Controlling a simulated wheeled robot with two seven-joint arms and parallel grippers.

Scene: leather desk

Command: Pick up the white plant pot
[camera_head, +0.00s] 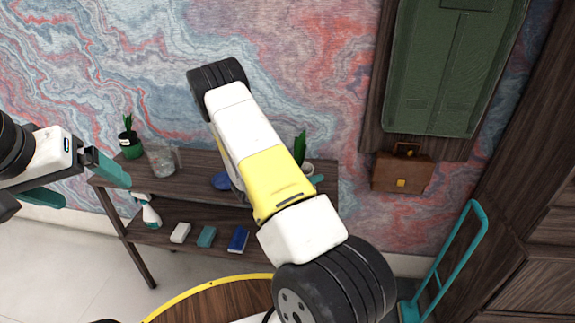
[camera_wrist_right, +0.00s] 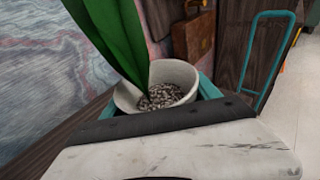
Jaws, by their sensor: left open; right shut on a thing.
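The white plant pot (camera_wrist_right: 128,97) holds grey gravel and a tall green leafy plant (camera_wrist_right: 112,35). My right gripper (camera_wrist_right: 157,99) is shut on the pot, with a teal finger at each side of it. In the head view, my right arm hides most of the pot, and only a small part of it (camera_head: 308,168) shows beside the arm, at the shelf's right end. Whether the pot touches the shelf top is hidden. My left gripper (camera_head: 93,190) is open and empty at the left, in front of the shelf.
The dark wooden shelf (camera_head: 191,176) carries a green potted plant (camera_head: 131,145), a glass jug (camera_head: 161,158) and a blue object (camera_head: 221,181). A spray bottle (camera_head: 150,213) and small boxes are lower. A briefcase (camera_head: 402,171) hangs right; a teal trolley (camera_head: 452,258) stands below it.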

